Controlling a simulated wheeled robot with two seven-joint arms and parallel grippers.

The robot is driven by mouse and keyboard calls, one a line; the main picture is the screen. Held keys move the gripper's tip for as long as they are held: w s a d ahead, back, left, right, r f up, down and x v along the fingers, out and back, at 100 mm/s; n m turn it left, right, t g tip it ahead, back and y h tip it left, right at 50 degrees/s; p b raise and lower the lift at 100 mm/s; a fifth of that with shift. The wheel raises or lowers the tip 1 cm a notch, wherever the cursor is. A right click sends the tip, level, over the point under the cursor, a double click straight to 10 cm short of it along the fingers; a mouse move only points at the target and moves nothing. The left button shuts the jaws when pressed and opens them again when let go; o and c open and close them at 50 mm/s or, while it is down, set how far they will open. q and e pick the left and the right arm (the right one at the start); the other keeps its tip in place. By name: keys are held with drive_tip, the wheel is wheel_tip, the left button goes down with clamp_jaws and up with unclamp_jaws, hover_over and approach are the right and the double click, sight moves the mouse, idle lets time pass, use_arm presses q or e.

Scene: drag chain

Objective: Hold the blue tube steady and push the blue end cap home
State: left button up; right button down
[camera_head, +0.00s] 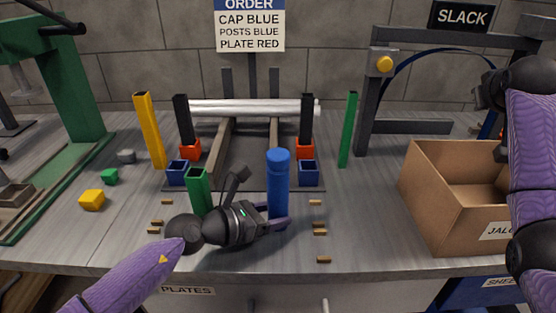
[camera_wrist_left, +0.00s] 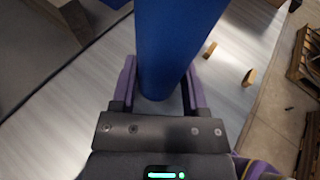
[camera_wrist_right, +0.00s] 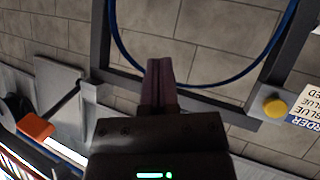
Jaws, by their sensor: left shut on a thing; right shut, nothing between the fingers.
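The blue tube (camera_head: 278,190) stands upright near the front middle of the bench, its lower part between my left gripper's fingers. My left gripper (camera_head: 279,222) is shut on it, and the left wrist view shows a purple finger on each side of the tube (camera_wrist_left: 170,50). The blue end cap (camera_head: 278,155) sits on top of the tube as a slightly wider band; how deep it sits I cannot tell. My right gripper (camera_wrist_right: 160,85) is shut and empty, raised at the right near the slack frame, far from the tube; its fingertips are unclear in the head view.
A cardboard box (camera_head: 425,205) stands at the right. A green square tube (camera_head: 198,190) stands just left of the blue tube. Behind are blue sockets (camera_head: 309,172), black posts (camera_head: 306,120) and a silver bar (camera_head: 250,107). Small wooden pieces (camera_head: 323,259) lie near the front edge.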

drive_tip(key=w+a+r+n+y, duration=0.2)
drive_tip(key=a+y, duration=0.2)
drive_tip(key=a, duration=0.8)
wheel_tip(320, 180, up, 2)
drive_tip(key=r+n+g+y, duration=0.1)
drive_tip(key=n+g+y, duration=0.2)
drive_tip(key=n+g, duration=0.3)
hover_over(276, 151)
drive_tip(key=m+g, duration=0.1)
drive_tip(key=shift+s+d+f, duration=0.1)
drive_tip(key=shift+s+f, duration=0.1)
drive_tip(key=shift+f, duration=1)
drive_tip(key=shift+s+d+f, duration=0.1)
drive_tip(key=shift+s+f, duration=0.05)
drive_tip(key=shift+f, duration=1)
drive_tip(key=shift+s+d+f, duration=0.1)
drive_tip(key=shift+s+f, duration=0.1)
drive_tip(key=shift+f, duration=1)
drive_tip(key=shift+f, duration=1.05)
drive_tip(key=shift+r, duration=0.1)
